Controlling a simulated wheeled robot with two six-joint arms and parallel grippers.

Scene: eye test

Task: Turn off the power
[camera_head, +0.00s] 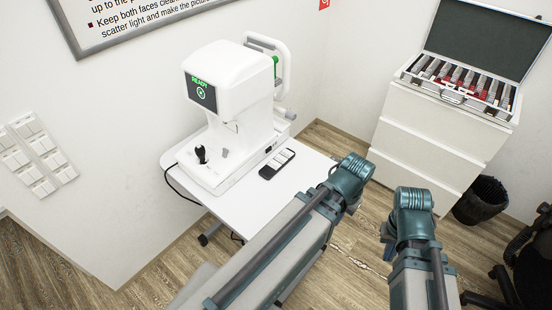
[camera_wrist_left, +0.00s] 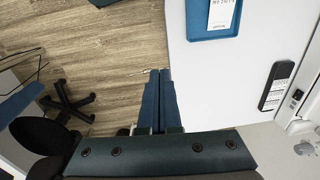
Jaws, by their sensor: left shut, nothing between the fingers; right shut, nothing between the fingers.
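The white eye-test machine (camera_head: 232,90) stands on a white table. Its screen (camera_head: 201,91) is lit and shows green READY. A small dark switch or socket (camera_head: 270,149) is on the right side of its base; a similar dark part (camera_wrist_left: 297,94) shows at the right edge in the left wrist view. My left gripper (camera_wrist_left: 159,72) is shut and empty beside the table's edge, apart from the machine; my left arm hides it in the head view. My right gripper (camera_head: 388,250) shows only as a small blue part below its wrist; it is shut, away from the machine.
A dark remote-like device with pale buttons (camera_head: 277,164) lies on the table (camera_head: 228,201) beside the machine. A blue tray (camera_wrist_left: 205,33) holds a white slip. A white drawer cabinet (camera_head: 425,145) bears an open lens case (camera_head: 450,93). A black bin (camera_head: 480,200) stands right.

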